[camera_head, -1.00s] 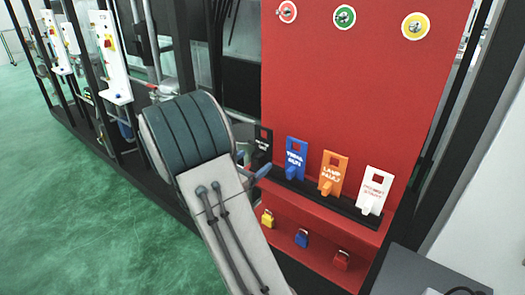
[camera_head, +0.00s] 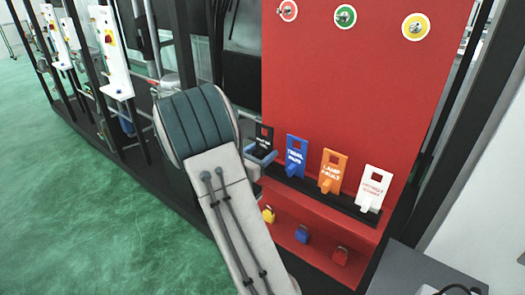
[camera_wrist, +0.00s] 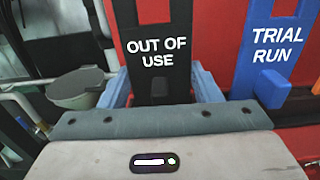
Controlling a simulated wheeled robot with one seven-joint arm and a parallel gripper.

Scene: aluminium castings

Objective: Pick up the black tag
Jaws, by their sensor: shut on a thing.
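The black tag (camera_head: 264,134) stands upright at the left end of the row of tags on the red board. In the wrist view the black tag (camera_wrist: 156,50) reads "OUT OF USE" and fills the middle. My gripper (camera_head: 262,157) is at its lower part, with blue fingers on either side. In the wrist view my gripper (camera_wrist: 160,88) is shut on the tag below its lettering. The tag's foot is hidden behind my gripper, so I cannot tell whether it still rests in the black rail.
A blue "TRIAL RUN" tag (camera_head: 297,149) stands close to the right, then an orange tag (camera_head: 333,167) and a white tag (camera_head: 374,184), on a black rail (camera_head: 310,190). Yellow, blue and red padlocks hang below. A grey box (camera_head: 410,272) is at the lower right.

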